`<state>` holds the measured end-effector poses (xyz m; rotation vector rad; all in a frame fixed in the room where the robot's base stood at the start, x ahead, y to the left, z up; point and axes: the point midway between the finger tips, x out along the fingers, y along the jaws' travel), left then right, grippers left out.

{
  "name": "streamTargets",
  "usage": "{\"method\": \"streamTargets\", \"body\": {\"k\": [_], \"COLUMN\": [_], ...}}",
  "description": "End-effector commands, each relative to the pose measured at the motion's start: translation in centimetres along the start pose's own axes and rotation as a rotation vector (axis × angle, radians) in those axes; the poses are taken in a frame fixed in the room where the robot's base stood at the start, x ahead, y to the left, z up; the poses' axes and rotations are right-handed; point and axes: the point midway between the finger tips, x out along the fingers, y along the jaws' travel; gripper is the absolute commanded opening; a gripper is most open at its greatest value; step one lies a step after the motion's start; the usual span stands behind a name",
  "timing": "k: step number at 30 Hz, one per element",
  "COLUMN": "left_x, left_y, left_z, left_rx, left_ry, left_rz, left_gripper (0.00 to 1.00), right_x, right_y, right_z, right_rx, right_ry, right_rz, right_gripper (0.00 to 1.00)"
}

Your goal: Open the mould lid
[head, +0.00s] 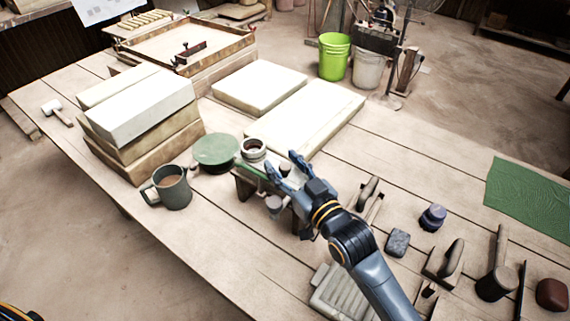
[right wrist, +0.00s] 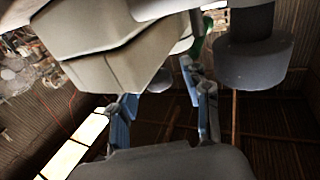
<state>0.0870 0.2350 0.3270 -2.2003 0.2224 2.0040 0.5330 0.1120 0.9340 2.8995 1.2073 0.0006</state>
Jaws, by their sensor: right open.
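A small dark press-like stand (head: 245,184) stands on the table, partly hidden by my right gripper. On it is a pale ring-shaped mould (head: 253,151) with a dark reddish-brown inside. A green round disc (head: 216,150), which may be the lid, lies flat just left of the ring; I cannot tell whether it is hinged there. My right gripper (head: 283,168) is open at the right side of the stand, its fingers pointing up and left. In the right wrist view its blue fingers (right wrist: 165,112) are apart, with a grey cylinder (right wrist: 250,55) to the right. My left gripper is not seen.
A green mug (head: 172,188) stands front left of the stand. Stacked pale blocks (head: 140,107) and a flat slab (head: 305,117) lie behind.

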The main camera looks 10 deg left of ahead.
Motion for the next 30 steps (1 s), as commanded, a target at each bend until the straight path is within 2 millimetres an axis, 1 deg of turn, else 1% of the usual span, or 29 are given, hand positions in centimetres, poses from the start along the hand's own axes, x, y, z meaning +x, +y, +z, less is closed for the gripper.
{"method": "streamTargets", "body": {"k": [4,5,6,8,9,12,19,23,26,30], "left_x": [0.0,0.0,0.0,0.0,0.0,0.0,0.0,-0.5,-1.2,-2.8], "left_y": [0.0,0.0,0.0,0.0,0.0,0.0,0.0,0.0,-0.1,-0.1], "left_z": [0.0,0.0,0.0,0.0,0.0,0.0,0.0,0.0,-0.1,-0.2], "left_rx": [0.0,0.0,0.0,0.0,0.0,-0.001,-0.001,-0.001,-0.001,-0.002], "left_ry": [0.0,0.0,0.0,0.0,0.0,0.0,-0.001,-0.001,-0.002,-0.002], "left_rz": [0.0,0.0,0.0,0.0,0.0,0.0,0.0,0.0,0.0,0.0], "left_gripper": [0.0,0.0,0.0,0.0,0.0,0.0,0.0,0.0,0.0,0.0], "right_x": [0.0,0.0,0.0,0.0,0.0,0.0,0.0,0.0,0.1,0.2], "right_y": [0.0,0.0,0.0,0.0,0.0,0.0,0.0,0.1,0.3,0.7], "right_z": [0.0,0.0,0.0,0.0,0.0,0.0,0.0,-0.2,-0.5,-1.0], "right_rx": [0.0,0.0,0.0,0.0,0.001,0.001,0.002,0.016,0.043,0.107], "right_ry": [0.0,0.0,0.0,0.0,0.0,0.0,-0.001,-0.008,-0.02,-0.048], "right_rz": [0.0,0.0,0.0,0.0,0.0,0.0,0.0,0.0,0.0,0.001], "right_gripper": [0.48,0.46,0.38,0.25,0.17,0.0,0.0,0.0,0.0,0.0]}}
